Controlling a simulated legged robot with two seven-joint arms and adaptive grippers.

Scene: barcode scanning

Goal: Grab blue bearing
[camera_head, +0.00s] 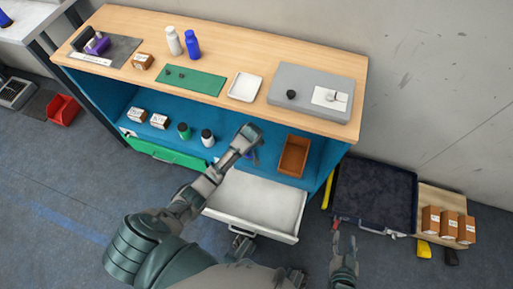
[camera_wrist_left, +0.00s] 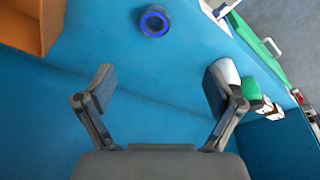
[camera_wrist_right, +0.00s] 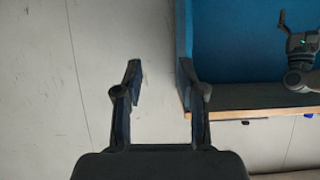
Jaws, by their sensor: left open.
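The blue bearing (camera_wrist_left: 143,22), a dark blue ring, lies on the blue shelf in the left wrist view, at the top middle. In the head view it is hidden or cannot be told apart from my left gripper (camera_head: 253,155), which reaches into the shelf. In the left wrist view my left gripper (camera_wrist_left: 158,80) is open and empty, with the bearing beyond its fingertips. My right gripper (camera_head: 344,244) is open and empty, low at the right, over the floor. In the right wrist view (camera_wrist_right: 165,85) nothing is between its fingers.
An orange-brown bin (camera_head: 294,156) stands on the shelf right of my left gripper. Bottles (camera_head: 207,138) and small boxes (camera_head: 137,114) stand to its left. An open white drawer (camera_head: 255,203) juts out below. A dark open case (camera_head: 375,196) lies right of the cabinet.

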